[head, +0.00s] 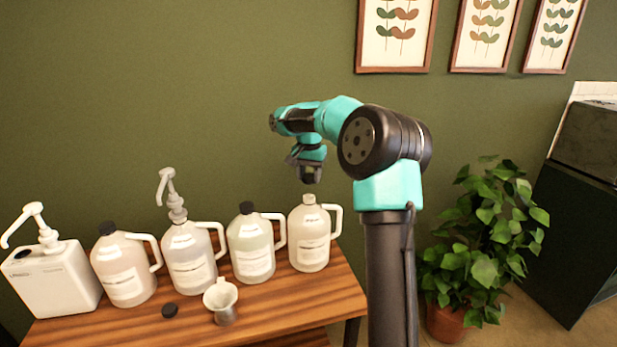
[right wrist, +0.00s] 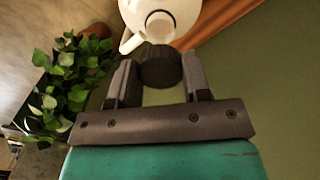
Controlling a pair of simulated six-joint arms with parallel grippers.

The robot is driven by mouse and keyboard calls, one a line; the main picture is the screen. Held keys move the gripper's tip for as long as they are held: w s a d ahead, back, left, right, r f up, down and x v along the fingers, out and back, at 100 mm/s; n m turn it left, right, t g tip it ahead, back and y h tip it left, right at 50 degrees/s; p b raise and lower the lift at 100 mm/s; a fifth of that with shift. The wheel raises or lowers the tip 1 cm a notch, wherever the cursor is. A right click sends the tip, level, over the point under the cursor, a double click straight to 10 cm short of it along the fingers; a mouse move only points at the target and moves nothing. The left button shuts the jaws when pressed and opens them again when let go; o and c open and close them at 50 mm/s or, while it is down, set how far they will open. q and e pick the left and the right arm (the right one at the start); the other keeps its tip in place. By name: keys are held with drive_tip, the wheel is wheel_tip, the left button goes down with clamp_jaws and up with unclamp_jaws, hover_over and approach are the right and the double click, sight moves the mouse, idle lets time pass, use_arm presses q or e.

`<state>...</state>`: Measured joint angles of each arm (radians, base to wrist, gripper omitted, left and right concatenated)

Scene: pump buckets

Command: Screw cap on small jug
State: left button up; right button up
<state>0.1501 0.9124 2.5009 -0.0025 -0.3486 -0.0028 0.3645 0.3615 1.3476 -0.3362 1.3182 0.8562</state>
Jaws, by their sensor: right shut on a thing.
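The small jug (head: 310,238) is a cream, handled bottle with a label, upright at the right end of the row of jugs. Its neck is uncapped, and its open mouth shows in the right wrist view (right wrist: 159,22). My right gripper (head: 310,172) is above this jug, pointing down. In the right wrist view its fingers are shut on a black ribbed cap (right wrist: 160,66). The cap appears apart from the neck, with a small gap in the head view. My left gripper is not in view.
Two black-capped jugs (head: 252,245) (head: 124,265), a pump jug (head: 190,255) and a square pump bottle (head: 52,280) stand to the left. A plant (head: 485,235) is right of the wooden table (head: 290,312).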

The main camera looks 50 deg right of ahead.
drive_tip(key=shift+f, duration=0.1)
drive_tip(key=shift+f, duration=1.9)
drive_tip(key=shift+f, duration=1.35)
idle(0.6)
drive_tip(key=o, duration=1)
drive_tip(key=shift+c, duration=0.2)
drive_tip(key=shift+r, duration=0.1)
wheel_tip(320, 180, up, 17)
drive_tip(key=shift+r, duration=0.15)
